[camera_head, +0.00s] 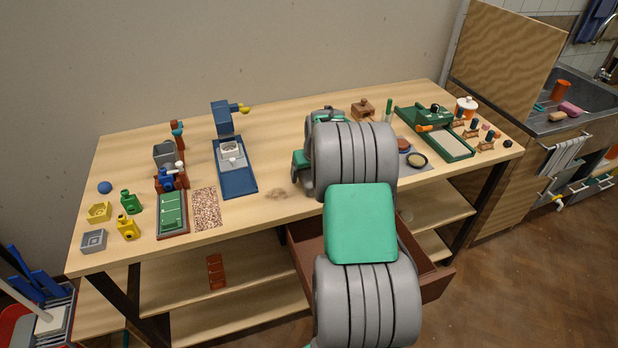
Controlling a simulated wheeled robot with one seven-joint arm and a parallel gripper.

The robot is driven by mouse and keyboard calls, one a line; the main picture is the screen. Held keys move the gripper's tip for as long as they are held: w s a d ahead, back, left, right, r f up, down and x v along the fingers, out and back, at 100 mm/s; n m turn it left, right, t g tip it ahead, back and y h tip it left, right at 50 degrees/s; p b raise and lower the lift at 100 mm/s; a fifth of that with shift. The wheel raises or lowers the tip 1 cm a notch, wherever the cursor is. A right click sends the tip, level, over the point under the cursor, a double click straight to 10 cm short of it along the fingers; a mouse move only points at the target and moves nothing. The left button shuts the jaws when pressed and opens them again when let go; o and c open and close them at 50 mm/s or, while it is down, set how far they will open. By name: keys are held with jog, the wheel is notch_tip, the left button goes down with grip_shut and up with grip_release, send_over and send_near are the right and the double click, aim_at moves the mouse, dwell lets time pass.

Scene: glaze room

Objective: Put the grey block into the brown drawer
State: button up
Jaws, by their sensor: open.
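The grey block (93,241) is at the front left corner of the table. It looks square, with a recess in its top. The brown drawer (436,284) is pulled out below the table's front edge, right of centre; my arm covers much of its inside. My gripper (303,187) shows only in part over the middle of the table, left of my large arm links, far to the right of the block. It is open, and I see nothing held in it. Its fingertips are mostly hidden.
A yellow block (100,212), a yellow bottle-like piece (128,228) and a green one (130,202) stand close to the grey block. A green tray (172,213) and a blue press-like stand (235,170) are further right. Bare tabletop lies right of the stand.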

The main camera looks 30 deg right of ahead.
jog(key=shift+c, duration=0.2)
grip_shut()
dwell(0.6)
jog(key=shift+w+r, duration=0.1)
jog(key=shift+r, duration=0.1)
